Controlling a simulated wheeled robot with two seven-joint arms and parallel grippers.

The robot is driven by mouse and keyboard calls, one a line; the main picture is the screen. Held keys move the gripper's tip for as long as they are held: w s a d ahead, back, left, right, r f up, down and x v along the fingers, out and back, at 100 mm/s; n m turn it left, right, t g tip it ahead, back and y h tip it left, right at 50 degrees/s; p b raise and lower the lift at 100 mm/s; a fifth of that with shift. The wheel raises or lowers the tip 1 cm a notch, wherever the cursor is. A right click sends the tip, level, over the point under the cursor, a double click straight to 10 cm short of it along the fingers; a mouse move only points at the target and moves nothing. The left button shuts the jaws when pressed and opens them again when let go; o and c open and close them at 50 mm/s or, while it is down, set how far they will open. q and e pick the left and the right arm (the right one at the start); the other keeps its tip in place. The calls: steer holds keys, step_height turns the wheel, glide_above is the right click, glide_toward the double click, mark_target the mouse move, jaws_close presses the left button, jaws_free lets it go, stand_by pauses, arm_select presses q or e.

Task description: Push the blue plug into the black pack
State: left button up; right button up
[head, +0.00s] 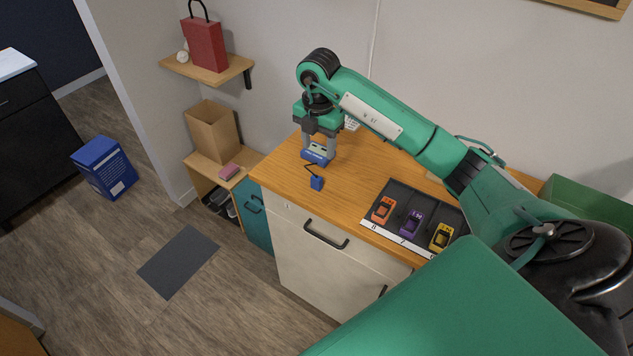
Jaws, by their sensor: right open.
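The blue plug (317,183) lies on the wooden cabinet top near its front left edge, with a thin black lead running back from it. Just behind it is a small blue and grey body (317,157), likely an RC crawler, to which the lead seems to run. My right gripper (319,146) points down over this body, open, its fingers at either side of it; I cannot tell whether they touch it. The plug is in front of the gripper, apart from it. I cannot make out the black pack. My left gripper is not in view.
A black tray (399,195) with orange, purple and yellow crawlers sits to the right on the cabinet top (282,178). A white item (351,124) shows behind the gripper. A green bin (590,203) stands at far right. My right arm spans above the tray.

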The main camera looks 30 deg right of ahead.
step_height(320, 180, down, 8)
steer(key=shift+r+p, duration=0.15)
steer(key=shift+p, duration=0.8)
steer(key=f, duration=0.1)
steer(key=f+p, duration=0.1)
steer(key=f, duration=0.1)
steer(key=f+p, duration=0.1)
steer(key=shift+w+f, duration=0.3)
steer(key=shift+w, duration=0.05)
steer(key=shift+f, duration=0.35)
steer(key=c, duration=1)
steer(key=shift+c, duration=0.2)
step_height(320, 180, up, 13)
steer(key=b, duration=0.4)
step_height(320, 180, up, 7)
glide_above(316, 177)
steer(key=shift+s, duration=0.1)
